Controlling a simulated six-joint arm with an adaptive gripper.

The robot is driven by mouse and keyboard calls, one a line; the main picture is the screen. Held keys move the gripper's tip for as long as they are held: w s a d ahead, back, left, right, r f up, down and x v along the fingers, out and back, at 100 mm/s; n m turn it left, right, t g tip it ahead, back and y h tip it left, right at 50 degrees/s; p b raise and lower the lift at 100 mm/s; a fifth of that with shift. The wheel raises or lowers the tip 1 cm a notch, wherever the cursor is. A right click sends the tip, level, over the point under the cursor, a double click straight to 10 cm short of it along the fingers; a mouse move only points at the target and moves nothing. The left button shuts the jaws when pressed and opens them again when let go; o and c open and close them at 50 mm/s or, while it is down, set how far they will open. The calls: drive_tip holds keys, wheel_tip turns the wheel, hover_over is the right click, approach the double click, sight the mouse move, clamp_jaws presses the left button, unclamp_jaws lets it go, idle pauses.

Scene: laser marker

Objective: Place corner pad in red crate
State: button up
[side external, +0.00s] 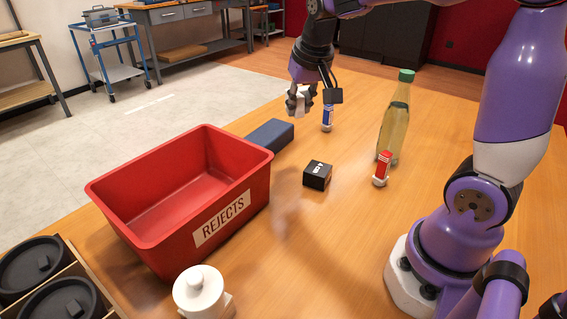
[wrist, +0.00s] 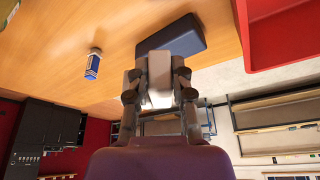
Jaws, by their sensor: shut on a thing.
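My gripper (side external: 301,103) is raised over the far side of the table, beyond the blue block, and points down. It is shut on a pale white piece, which looks to be the corner pad (side external: 300,96). The pad also shows between the fingers in the wrist view (wrist: 159,80), partly hidden by them. The red crate (side external: 262,195), labelled REJECTS, stands at the left of the table in the side view. Its visible inside is empty. The crate also shows at the top right in the wrist view (wrist: 285,50). The gripper and pad are outside the crate.
A dark blue block (side external: 271,135) lies behind the crate. A black box (side external: 317,176), a blue-and-white bottle (side external: 327,118), a red-and-white bottle (side external: 382,169) and a tall green-capped bottle (side external: 394,125) stand to the right. A white lidded jar (side external: 200,292) is in front of the crate.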

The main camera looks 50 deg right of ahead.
drive_tip(key=w+a+f+m+h, duration=0.1)
drive_tip(key=w+a+f, duration=0.1)
drive_tip(key=a, duration=1.2)
drive_tip(key=w+a+f+m, duration=0.2)
drive_tip(key=w+a+f, duration=0.1)
drive_tip(key=a, duration=1.1)
hover_over(194, 200)
drive_tip(key=s+a, duration=0.1)
wheel_tip(194, 200, down, 6)
drive_tip(key=shift+s+f, duration=0.1)
drive_tip(key=shift+f, duration=2.1)
drive_tip(key=shift+f, duration=0.15)
drive_tip(key=o, duration=0.8)
drive_tip(key=shift+c, duration=0.2)
